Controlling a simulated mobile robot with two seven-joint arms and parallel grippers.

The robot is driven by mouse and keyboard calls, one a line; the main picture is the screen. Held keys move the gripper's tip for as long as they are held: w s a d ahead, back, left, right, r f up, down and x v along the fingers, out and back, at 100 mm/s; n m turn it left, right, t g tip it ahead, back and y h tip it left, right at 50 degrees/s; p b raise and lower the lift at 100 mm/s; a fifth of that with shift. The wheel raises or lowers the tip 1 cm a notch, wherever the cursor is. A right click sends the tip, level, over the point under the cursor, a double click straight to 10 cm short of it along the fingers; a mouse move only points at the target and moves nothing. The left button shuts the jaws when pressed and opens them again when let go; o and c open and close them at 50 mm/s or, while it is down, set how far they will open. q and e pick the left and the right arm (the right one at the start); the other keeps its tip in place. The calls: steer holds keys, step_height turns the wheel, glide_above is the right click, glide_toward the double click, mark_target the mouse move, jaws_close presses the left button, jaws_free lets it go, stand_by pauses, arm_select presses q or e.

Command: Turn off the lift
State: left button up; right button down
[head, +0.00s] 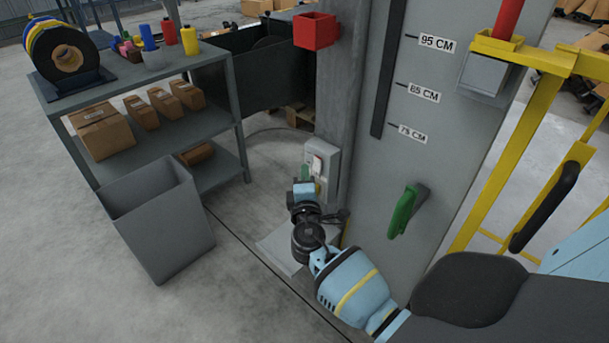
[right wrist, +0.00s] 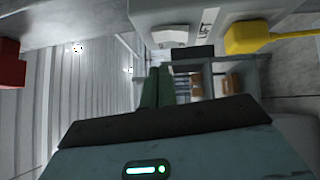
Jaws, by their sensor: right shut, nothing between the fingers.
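My left gripper is out of view.
A grey panel with height marks (head: 410,150) stands right of the post, with a green handle (head: 405,210). A yellow frame (head: 510,160) stands further right. A shelf unit (head: 160,75) with boxes and a grey bin (head: 160,225) stand left. A red box (head: 315,30) sits higher up.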

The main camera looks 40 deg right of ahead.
steer(key=r+p+v, duration=0.1)
steer(key=v, duration=0.9)
steer(key=shift+a+r, duration=0.4)
